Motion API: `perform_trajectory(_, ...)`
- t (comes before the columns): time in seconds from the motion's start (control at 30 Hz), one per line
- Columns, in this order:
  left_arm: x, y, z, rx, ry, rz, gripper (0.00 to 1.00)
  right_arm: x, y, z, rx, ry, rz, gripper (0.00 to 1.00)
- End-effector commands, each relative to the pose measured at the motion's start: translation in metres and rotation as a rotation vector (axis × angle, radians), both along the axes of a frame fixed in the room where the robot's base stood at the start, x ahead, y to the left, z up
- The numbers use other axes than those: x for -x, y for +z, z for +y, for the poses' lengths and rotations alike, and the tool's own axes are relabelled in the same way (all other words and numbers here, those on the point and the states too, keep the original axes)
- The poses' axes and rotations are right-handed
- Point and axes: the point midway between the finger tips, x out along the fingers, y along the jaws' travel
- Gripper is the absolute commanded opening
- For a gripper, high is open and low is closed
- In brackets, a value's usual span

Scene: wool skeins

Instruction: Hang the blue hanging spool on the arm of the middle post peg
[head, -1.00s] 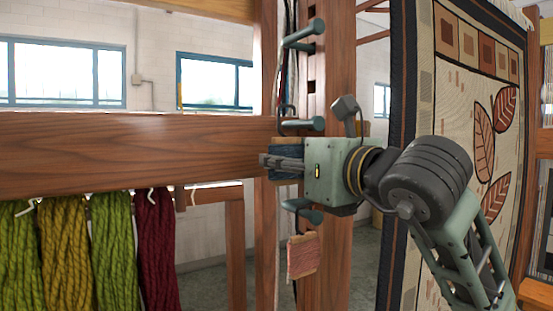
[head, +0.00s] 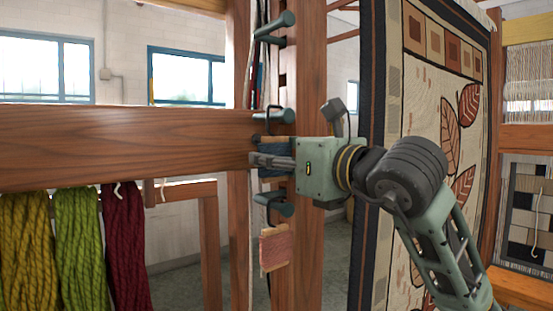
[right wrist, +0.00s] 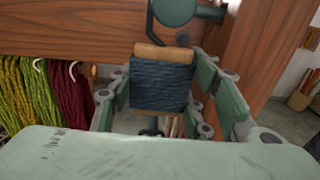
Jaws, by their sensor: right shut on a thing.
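The blue spool (head: 275,160), wound with dark blue yarn between wooden ends, is between the fingers of my right gripper (head: 262,162), just below the middle peg (head: 274,116) on the wooden post. In the right wrist view the blue spool (right wrist: 160,85) is upright between the two fingers. Its dark wire hook (right wrist: 150,30) rises from the top wooden end beside the rounded peg (right wrist: 174,9). In the head view the hook's top shows at the middle peg; I cannot tell whether it rests on the peg. My left gripper is not in view.
A pink spool (head: 274,250) hangs under the lower peg (head: 275,206). More pegs (head: 276,24) stick out higher up. A thick wooden beam (head: 120,147) runs left, with wool skeins (head: 78,250) hanging below. A leaf-patterned rug (head: 415,130) hangs close right of the post.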

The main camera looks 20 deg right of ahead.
Motion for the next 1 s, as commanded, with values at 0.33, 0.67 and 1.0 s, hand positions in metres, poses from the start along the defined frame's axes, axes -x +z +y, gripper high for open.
perform_trajectory(0.33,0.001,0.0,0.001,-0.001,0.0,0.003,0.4,0.0,0.001,0.0,0.0,0.0,-0.001,0.66)
perform_trajectory(0.67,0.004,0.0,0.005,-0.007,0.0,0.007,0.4,0.001,0.0,0.0,0.0,0.0,0.0,0.68)
perform_trajectory(1.0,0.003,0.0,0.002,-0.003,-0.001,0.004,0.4,0.048,0.001,-0.018,0.001,-0.002,-0.004,0.68)
